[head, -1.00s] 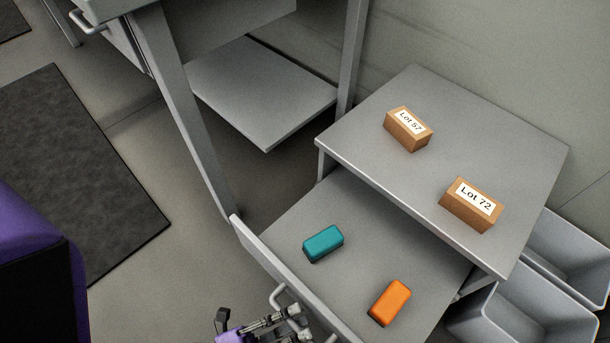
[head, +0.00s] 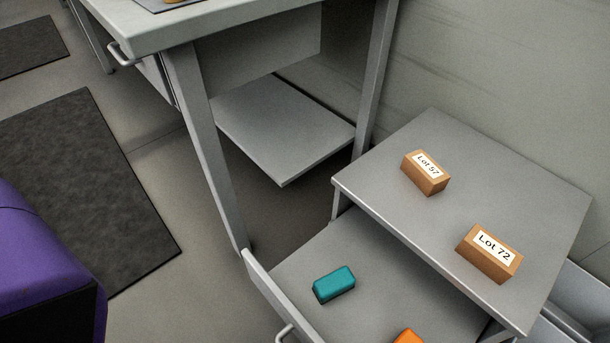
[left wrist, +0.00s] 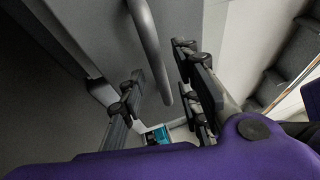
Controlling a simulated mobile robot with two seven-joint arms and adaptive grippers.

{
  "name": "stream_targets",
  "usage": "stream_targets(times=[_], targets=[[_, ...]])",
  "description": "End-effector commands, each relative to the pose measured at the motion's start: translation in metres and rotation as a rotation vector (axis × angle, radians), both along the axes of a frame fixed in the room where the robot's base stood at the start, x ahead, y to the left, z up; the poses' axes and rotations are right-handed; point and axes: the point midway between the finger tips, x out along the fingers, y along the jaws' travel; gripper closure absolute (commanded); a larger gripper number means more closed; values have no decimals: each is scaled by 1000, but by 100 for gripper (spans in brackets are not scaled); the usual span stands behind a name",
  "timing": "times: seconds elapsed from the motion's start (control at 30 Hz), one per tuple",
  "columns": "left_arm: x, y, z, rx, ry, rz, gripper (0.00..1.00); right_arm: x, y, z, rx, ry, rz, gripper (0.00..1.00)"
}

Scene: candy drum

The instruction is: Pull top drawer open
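The top drawer (head: 390,265) of the grey cabinet stands pulled out, with a teal block (head: 334,285) and an orange block (head: 408,336) inside. Its front panel (head: 277,297) and curved handle (head: 286,333) show at the bottom edge of the head view. In the left wrist view, my left gripper (left wrist: 160,85) has its fingers apart, with a grey handle bar (left wrist: 150,45) reaching between them. I cannot tell whether they touch it. A teal patch (left wrist: 158,134) shows beyond the fingers. My right gripper is not in view.
Two brown boxes, Lot 57 (head: 426,173) and Lot 72 (head: 489,254), sit on the cabinet top (head: 400,140). A grey table (head: 190,35) with a low shelf (head: 285,130) stands behind. A grey bin (head: 580,310) is at the lower right. A dark mat (head: 90,190) lies on the floor.

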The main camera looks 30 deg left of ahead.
Motion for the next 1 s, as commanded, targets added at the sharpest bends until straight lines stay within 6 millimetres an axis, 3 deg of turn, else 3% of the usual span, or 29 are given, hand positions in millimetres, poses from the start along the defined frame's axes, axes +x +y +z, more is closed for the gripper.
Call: stream_targets(times=[0.1, 0.4, 0.6, 1.0], targets=[[-23, 19, -7, 4, 7, -1, 69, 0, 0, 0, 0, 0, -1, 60], [-63, 53, -16, 3, 7, 0, 69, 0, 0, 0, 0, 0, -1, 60], [-72, 61, -18, 2, 4, 0, 69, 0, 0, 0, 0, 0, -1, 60], [-72, 61, -17, 2, 4, 0, 69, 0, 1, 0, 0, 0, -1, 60]])
